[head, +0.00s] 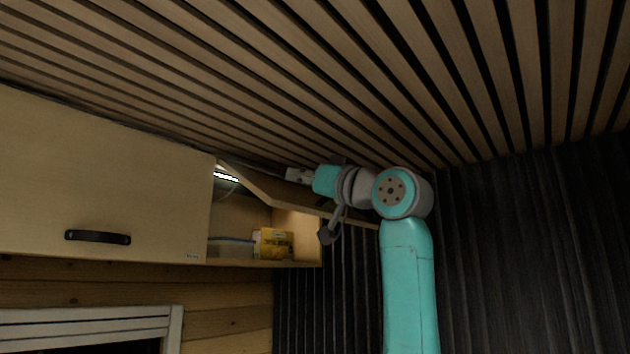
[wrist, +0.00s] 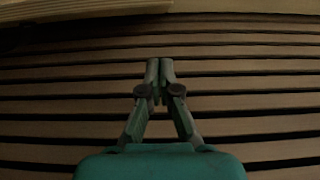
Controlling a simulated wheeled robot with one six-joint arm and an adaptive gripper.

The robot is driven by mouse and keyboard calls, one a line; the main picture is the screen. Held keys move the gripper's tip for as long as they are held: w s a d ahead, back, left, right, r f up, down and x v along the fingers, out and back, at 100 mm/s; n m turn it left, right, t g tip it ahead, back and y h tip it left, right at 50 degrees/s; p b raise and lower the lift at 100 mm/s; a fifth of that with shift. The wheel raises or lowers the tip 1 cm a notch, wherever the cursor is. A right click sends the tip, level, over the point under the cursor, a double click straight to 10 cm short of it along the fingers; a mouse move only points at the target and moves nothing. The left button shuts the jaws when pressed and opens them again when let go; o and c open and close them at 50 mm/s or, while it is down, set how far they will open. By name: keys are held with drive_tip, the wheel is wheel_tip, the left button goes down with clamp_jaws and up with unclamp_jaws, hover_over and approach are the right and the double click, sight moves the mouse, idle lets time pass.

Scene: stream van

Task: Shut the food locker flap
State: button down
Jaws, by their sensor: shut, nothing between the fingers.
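The food locker flap (head: 270,192) is a wooden panel hinged at the top. In the head view it is swung up and out, standing open below the slatted ceiling. My gripper (head: 292,175) is up by the flap's upper side, close to the ceiling; I cannot tell whether it touches the flap. In the wrist view my gripper (wrist: 160,64) is shut and empty, with its fingertips together in front of the ceiling slats. A pale wooden edge, probably the flap or locker, crosses the top of the wrist view. My arm hides part of the flap's right side.
Inside the open locker (head: 233,212) are a yellow box (head: 273,243) and a clear container with a blue lid (head: 231,247). A closed cupboard door (head: 105,180) with a black handle (head: 98,237) adjoins on the left. The slatted ceiling (head: 300,80) is close above my arm. A dark ribbed wall (head: 530,240) stands at right.

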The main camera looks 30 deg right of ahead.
drive_tip(key=shift+w+a+f, duration=0.25)
drive_tip(key=shift+w+f, duration=0.2)
drive_tip(key=shift+w, duration=0.2)
drive_tip(key=shift+w+a+f, duration=0.25)
drive_tip(key=shift+w+f, duration=0.15)
drive_tip(key=shift+w, duration=0.2)
drive_tip(key=shift+w+a+f, duration=0.25)
drive_tip(key=shift+w+f, duration=0.2)
drive_tip(key=shift+w, duration=0.2)
